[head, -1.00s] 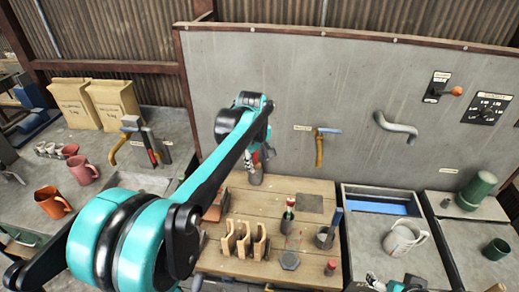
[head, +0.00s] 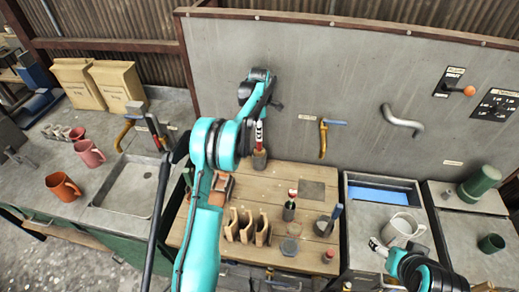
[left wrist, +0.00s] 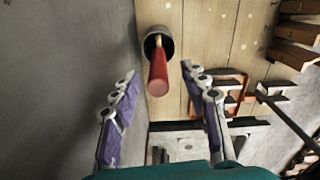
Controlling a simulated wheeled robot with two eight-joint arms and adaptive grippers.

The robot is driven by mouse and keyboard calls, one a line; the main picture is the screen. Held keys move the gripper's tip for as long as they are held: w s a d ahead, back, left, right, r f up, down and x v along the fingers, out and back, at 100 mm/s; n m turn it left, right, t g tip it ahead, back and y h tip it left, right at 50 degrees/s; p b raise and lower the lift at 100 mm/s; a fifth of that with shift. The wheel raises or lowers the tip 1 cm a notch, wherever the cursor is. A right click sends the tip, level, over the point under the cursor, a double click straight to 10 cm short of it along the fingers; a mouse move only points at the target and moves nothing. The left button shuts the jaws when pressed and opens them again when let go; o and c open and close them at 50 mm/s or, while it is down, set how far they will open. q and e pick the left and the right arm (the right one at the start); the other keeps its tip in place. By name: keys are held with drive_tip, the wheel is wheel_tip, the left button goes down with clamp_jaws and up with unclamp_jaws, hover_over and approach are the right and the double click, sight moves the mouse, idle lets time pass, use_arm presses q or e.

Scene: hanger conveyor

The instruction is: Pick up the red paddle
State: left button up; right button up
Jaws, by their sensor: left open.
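The red paddle (head: 259,132) stands in a small round holder (head: 259,159) at the back left of the wooden bench top, close to the grey wall panel. In the left wrist view its red handle (left wrist: 158,72) points towards the camera, and its lower end is hidden in the dark holder (left wrist: 157,42). My left gripper (left wrist: 159,70) is open, with its purple-padded fingers apart on either side of the handle in the picture. I cannot tell how far along the handle they reach. My right gripper (head: 376,246) is by the white pitcher; its jaw state is unclear.
A red-topped tool (head: 291,196) in a dark cup, wooden slotted stands (head: 241,226) and a grey cup (head: 326,231) stand on the bench. The white pitcher (head: 402,228) sits in the right tray. The wall panel (head: 350,75) rises close behind the paddle.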

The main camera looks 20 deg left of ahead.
use_arm(q)
hover_over(259, 148)
drive_tip(key=w, duration=0.1)
drive_tip(key=f, duration=0.4)
drive_tip(key=shift+w+a, duration=0.1)
drive_tip(key=shift+a, duration=0.15)
clamp_jaws()
drive_tip(key=shift+r, duration=0.15)
